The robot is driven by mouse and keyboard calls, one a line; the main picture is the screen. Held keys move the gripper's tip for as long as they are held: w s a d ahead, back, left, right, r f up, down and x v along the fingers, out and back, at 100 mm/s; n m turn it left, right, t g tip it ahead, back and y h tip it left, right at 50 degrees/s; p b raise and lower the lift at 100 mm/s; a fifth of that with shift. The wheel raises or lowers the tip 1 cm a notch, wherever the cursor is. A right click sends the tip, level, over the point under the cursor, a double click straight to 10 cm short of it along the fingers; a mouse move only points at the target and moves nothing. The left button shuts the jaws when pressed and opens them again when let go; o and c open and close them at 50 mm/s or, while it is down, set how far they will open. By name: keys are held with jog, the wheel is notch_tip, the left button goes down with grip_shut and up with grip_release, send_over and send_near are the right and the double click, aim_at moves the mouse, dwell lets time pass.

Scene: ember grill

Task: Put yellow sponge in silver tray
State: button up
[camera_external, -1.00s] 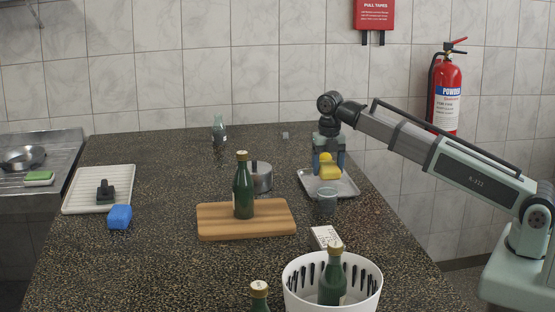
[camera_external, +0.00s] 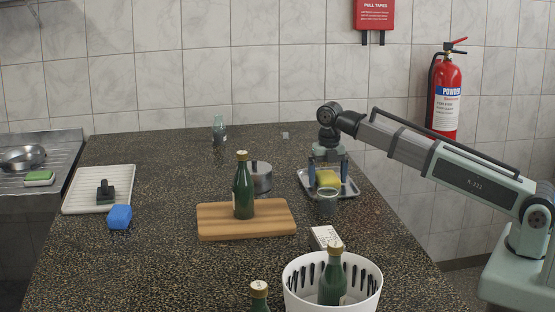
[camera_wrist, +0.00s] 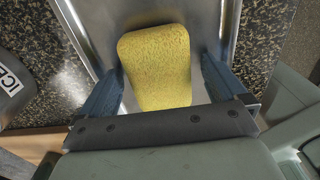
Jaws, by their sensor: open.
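The yellow sponge (camera_external: 328,178) lies in the silver tray (camera_external: 350,188) at the right side of the counter. In the wrist view the sponge (camera_wrist: 157,65) sits on the tray's metal surface (camera_wrist: 205,20). My gripper (camera_external: 328,177) is over the tray with its fingers spread. In the wrist view my gripper (camera_wrist: 160,88) is open, with one blue finger on each side of the sponge and gaps between.
A cutting board (camera_external: 270,222) holds a green bottle (camera_external: 243,190), with a silver pot (camera_external: 262,178) behind. A white basket (camera_external: 300,290) with a bottle stands at the front.

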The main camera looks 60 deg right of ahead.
aim_at(325, 174)
jog(key=shift+r, duration=0.1)
notch_tip(325, 174, up, 12)
dwell(0.8)
dwell(0.4)
